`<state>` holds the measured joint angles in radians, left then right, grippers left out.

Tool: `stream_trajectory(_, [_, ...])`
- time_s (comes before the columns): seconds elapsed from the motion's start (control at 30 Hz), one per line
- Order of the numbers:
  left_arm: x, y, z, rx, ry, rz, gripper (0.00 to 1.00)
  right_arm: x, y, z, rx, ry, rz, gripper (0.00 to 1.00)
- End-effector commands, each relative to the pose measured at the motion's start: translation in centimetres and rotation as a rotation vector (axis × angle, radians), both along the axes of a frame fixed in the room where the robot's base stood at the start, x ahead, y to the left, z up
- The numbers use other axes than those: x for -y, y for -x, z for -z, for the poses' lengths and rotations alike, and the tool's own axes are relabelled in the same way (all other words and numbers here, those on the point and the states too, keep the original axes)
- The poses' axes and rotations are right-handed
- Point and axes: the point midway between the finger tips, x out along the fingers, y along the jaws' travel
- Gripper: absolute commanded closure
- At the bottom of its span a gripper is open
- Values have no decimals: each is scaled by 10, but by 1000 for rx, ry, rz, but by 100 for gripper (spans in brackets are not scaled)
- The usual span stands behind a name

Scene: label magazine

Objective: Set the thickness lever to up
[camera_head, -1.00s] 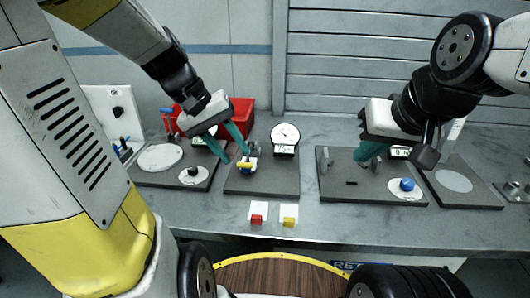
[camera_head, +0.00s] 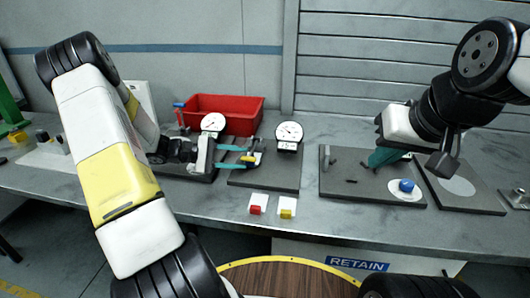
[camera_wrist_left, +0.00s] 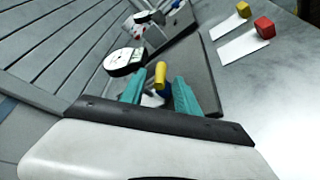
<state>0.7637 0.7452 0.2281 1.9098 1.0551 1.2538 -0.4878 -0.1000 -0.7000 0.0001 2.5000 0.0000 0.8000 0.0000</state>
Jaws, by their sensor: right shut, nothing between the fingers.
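A small lever with a yellow grip (camera_head: 247,158) and a blue part stands on the middle dark plate (camera_head: 285,178), in front of a round dial. My left gripper (camera_head: 238,157) reaches it from the left, low and nearly level. Its teal fingers are open. In the left wrist view the yellow grip (camera_wrist_left: 160,75) shows between and just beyond the two fingers (camera_wrist_left: 159,95); I cannot tell whether they touch. My right gripper (camera_head: 385,157) is shut and empty above the right plate (camera_head: 335,188), its tips partly hidden.
A dial (camera_head: 288,133) with a small display stands behind the lever. A red bin (camera_head: 235,108) is behind the left plate. A blue knob (camera_head: 406,186) is on the right plate.

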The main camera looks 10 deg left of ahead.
Motion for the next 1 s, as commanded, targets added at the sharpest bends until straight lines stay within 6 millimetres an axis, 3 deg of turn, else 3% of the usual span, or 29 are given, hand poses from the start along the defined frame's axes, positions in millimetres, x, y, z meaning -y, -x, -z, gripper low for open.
stream_trajectory(0.3, [48,-13,11,-2,0,5,62,0,0,0,0,0,0,100])
stream_trajectory(0.5, [60,-17,14,-1,-1,3,62,0,0,0,0,0,0,100])
stream_trajectory(0.73, [60,-17,14,-1,-2,3,62,0,0,0,0,0,0,100])
stream_trajectory(0.93, [60,-17,14,-1,-2,4,99,0,0,0,0,0,0,100])
stream_trajectory(1.0, [60,-17,14,-1,-2,4,100,0,0,0,0,0,0,100])
